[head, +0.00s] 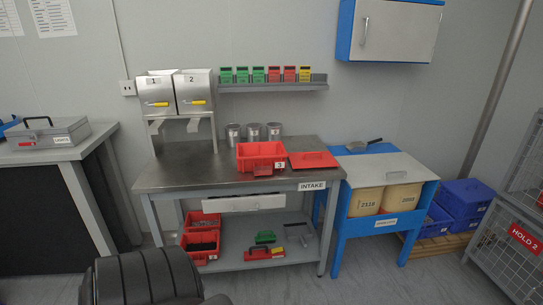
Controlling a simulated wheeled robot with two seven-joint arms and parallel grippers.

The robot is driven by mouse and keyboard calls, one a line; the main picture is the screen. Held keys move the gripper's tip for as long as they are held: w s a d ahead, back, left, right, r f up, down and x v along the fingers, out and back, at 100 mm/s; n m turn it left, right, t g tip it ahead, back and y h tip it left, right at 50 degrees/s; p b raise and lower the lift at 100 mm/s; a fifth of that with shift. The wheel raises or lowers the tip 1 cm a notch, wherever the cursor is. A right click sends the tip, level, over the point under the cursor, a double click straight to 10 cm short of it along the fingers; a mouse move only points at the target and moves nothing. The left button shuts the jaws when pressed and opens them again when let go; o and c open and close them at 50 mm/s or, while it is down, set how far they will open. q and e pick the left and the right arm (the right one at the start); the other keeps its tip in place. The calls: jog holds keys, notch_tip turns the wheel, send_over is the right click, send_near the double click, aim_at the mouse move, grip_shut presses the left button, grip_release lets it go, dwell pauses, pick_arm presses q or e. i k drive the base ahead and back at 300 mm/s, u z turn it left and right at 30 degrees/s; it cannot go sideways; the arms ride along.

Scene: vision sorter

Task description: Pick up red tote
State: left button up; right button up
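A red tote (256,164) stands upright on the metal-topped intake table (190,177), near its front edge. A white tag with a 3 is at its front right corner. A flat red lid or panel (313,160) lies right beside it on the table. Two more red bins, an upper one (203,225) and a lower one (200,256), sit on the table's lower shelf with dark contents. Neither of my grippers shows in the head view.
Metal hoppers (175,93) stand at the table's back left, with several grey canisters (253,132) behind the tote. A blue-framed bin stand (362,222) is close on the right. A grey bench (58,152) is at left. The tabletop's front left is clear.

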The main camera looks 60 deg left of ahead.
aim_at(260, 158)
jog(key=i, duration=1.9)
jog(key=u, duration=0.6)
jog(key=i, duration=0.95)
jog(key=u, duration=1.6)
jog(key=i, duration=0.95)
jog(key=u, duration=0.95)
